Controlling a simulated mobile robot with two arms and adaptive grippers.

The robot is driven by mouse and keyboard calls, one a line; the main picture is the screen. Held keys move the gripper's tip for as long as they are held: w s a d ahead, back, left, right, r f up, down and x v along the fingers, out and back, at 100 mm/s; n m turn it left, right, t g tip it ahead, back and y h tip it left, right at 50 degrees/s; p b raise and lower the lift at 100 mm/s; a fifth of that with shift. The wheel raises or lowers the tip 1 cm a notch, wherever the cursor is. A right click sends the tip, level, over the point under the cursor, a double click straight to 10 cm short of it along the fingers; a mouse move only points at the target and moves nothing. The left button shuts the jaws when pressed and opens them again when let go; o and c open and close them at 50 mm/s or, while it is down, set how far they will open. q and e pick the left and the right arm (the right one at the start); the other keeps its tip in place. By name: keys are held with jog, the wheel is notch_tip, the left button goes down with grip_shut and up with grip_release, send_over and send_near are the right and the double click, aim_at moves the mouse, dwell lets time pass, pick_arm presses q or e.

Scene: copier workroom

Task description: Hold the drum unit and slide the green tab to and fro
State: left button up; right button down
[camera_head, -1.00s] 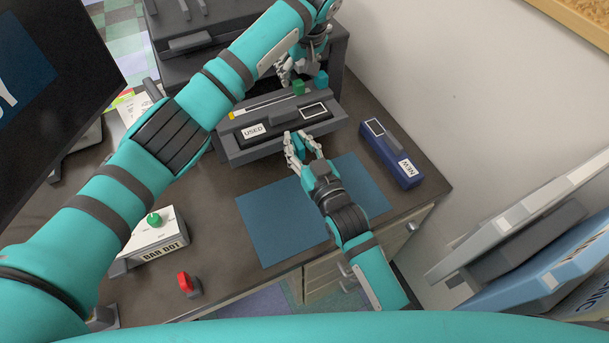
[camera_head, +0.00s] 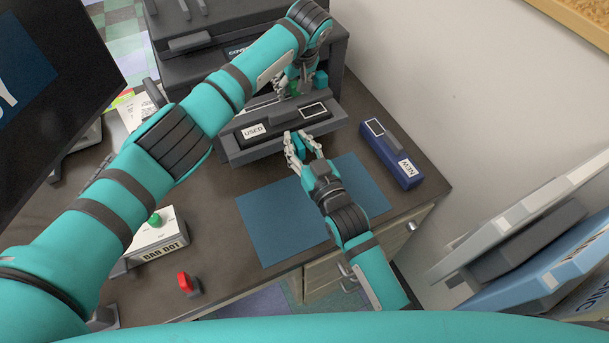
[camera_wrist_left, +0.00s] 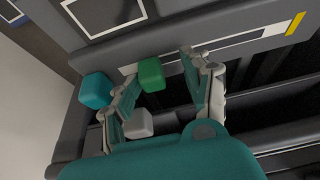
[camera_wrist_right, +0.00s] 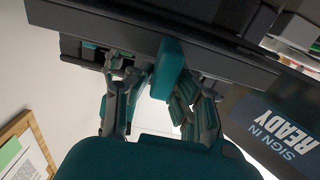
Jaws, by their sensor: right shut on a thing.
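The dark grey drum unit (camera_head: 283,130), labelled USED, lies across the far part of the desk. My right gripper (camera_head: 302,145) is shut on the teal grip on its near side; the right wrist view shows this teal grip (camera_wrist_right: 168,66) between the fingers. The green tab (camera_wrist_left: 151,75) stands at the pale slot (camera_wrist_left: 225,47) on the unit's far side. My left gripper (camera_wrist_left: 165,92) is open, its fingers spread either side of the tab, the tab nearer the picture-left finger. In the head view the left gripper (camera_head: 291,85) partly hides the tab.
A teal block (camera_head: 321,79) sticks up at the unit's far right. The dark copier (camera_head: 235,28) stands behind. A blue unit labelled NEW (camera_head: 391,153) lies at right. The blue mat (camera_head: 262,222) is bare in front. A red button (camera_head: 186,282) and white box (camera_head: 160,236) are at left.

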pick_arm(q)
jog(key=v, duration=1.2)
jog(key=s+f+m+g+h, duration=0.3)
jog(key=s+m, duration=0.6)
jog(key=s, duration=0.3)
jog(key=s+f+m+g+h, duration=0.3)
jog(key=s+m+h, duration=0.3)
jog(key=s+m, duration=0.3)
jog(key=s+f, duration=0.1)
jog(key=s, duration=0.3)
jog(key=shift+a+m, duration=0.25)
jog(key=shift+m, duration=0.15)
jog(key=shift+s+f, duration=0.1)
